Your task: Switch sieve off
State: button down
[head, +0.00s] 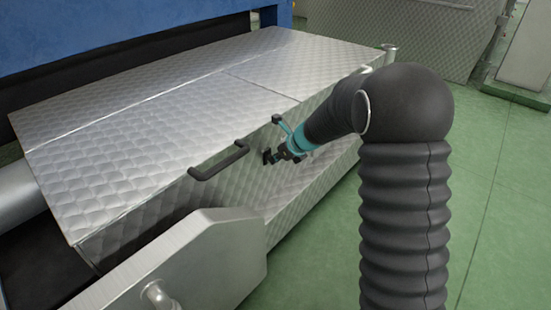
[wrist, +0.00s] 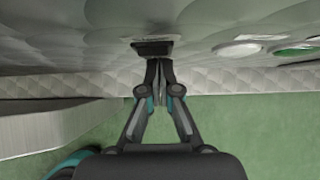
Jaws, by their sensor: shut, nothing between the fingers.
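The sieve is a large quilted-metal box (head: 150,110) with a sloping side panel. A black switch (wrist: 153,47) sits on that panel in the wrist view, with a pale label strip beside it. My gripper (wrist: 158,64) is shut and empty, and its fingertips are right at the switch. I cannot tell whether they touch it. In the head view my gripper (head: 273,156) is small and dark against the side panel, and the switch is hard to make out there. A white round button (wrist: 237,49) and a green one (wrist: 297,53) are to the right of the switch.
A black handle (head: 219,161) is on the sieve's upper edge, left of my gripper. A grey metal housing (head: 205,265) stands in front at the lower left. Green floor (head: 500,200) is open to the right. A blue frame (head: 120,30) is behind the sieve.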

jog(key=shift+r+p, duration=0.4)
jog(key=shift+r, duration=0.3)
jog(key=s+d+f+p+v, duration=0.1)
jog(key=v, duration=1.1)
jog(key=shift+s+d, duration=0.3)
jog(key=shift+d, duration=0.05)
